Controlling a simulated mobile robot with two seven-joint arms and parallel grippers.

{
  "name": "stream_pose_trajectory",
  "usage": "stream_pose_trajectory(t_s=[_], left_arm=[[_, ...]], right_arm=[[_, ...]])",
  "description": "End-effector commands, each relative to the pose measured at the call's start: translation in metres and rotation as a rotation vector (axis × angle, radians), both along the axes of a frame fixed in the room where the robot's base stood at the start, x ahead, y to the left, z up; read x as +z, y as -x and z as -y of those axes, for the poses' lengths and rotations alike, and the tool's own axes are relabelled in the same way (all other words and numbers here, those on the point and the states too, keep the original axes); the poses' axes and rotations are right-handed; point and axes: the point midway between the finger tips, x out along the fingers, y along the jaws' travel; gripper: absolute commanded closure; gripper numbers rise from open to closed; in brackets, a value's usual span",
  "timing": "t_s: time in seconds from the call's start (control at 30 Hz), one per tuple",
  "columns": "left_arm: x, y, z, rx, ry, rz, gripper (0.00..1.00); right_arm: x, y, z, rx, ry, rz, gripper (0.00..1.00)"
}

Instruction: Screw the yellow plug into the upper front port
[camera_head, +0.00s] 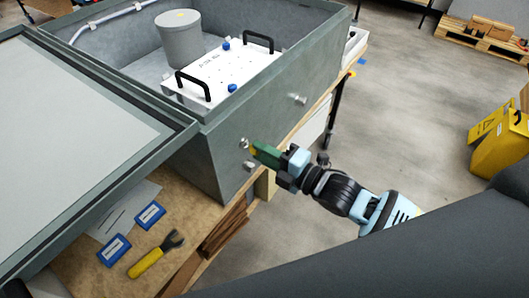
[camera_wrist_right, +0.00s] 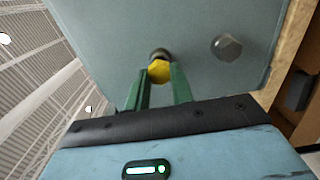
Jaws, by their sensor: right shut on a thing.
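The yellow plug (camera_wrist_right: 160,71) sits between the two green fingertips of my right gripper (camera_wrist_right: 163,84), which is shut on it. In the head view my right gripper (camera_head: 259,151) points at the front wall of the grey analyser housing (camera_head: 222,160). The upper front port (camera_head: 243,143) is a metal fitting right at the fingertips. In the wrist view the plug lines up with the port's dark ring (camera_wrist_right: 158,53) and appears to meet it; how deep it sits cannot be told. A lower hex fitting (camera_head: 249,166) shows below and in the wrist view (camera_wrist_right: 228,46). My left gripper is not in view.
The housing's open lid (camera_head: 70,110) is at the left. A white panel with black handles (camera_head: 215,77) and a grey cylinder (camera_head: 181,42) are inside. A yellow-handled tool (camera_head: 150,262) and two blue boxes (camera_head: 114,250) lie on the wooden bench (camera_head: 190,220).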

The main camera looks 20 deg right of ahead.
Motion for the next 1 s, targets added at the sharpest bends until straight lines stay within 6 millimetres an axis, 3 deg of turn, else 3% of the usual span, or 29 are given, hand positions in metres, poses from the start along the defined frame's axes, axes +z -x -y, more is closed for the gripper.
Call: stream_pose_trajectory(t_s=[1.0], left_arm=[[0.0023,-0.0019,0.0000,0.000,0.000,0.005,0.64]], right_arm=[[-0.0004,-0.0051,-0.0035,0.000,0.000,0.000,1.00]])
